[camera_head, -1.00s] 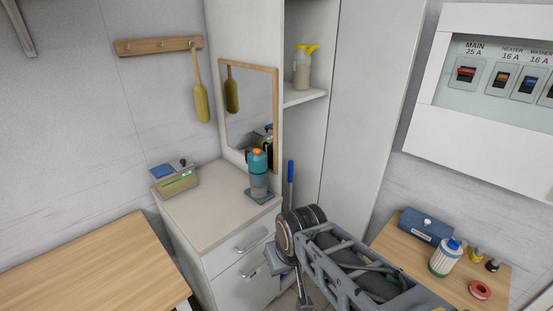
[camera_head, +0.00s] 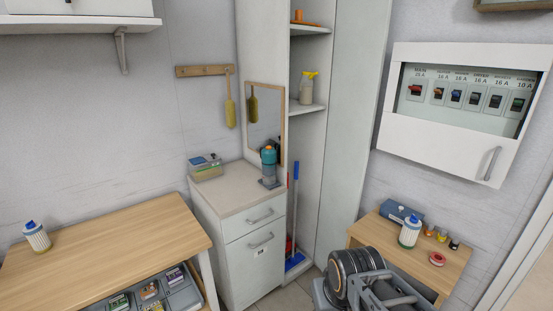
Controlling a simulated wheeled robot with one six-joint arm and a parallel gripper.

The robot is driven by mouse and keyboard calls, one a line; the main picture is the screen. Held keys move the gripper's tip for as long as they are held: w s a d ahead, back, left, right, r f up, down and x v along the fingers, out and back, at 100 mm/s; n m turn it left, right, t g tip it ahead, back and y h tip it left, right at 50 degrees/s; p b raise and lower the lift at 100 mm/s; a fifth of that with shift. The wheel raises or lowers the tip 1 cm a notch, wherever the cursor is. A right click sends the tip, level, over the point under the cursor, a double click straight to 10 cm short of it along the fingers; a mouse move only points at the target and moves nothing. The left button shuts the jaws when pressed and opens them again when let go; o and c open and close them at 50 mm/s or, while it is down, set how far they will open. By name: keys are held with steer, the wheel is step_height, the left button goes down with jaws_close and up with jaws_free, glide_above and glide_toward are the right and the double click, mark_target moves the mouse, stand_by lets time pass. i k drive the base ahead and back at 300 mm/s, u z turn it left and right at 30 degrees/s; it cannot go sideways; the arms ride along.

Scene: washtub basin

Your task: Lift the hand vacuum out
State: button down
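A teal upright item with an orange top (camera_head: 269,158) stands in a dark grey base (camera_head: 269,183) on the low white cabinet, close to the mirror. It looks like the hand vacuum in its dock, but it is small and its details are unclear. My arm shows at the bottom right, below and to the right of that cabinet. My gripper is out of sight, so its opening does not show.
A tall open cupboard (camera_head: 307,150) holds a spray bottle (camera_head: 306,90) and a blue-handled mop (camera_head: 295,205). Wooden tables stand left (camera_head: 110,240) and right (camera_head: 455,268), the right one beside my arm.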

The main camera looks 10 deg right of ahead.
mark_target(268, 181)
steer(key=u, duration=0.05)
steer(key=i, duration=0.45)
steer(key=u, duration=0.6)
steer(key=i, duration=1.15)
steer(key=u, duration=0.5)
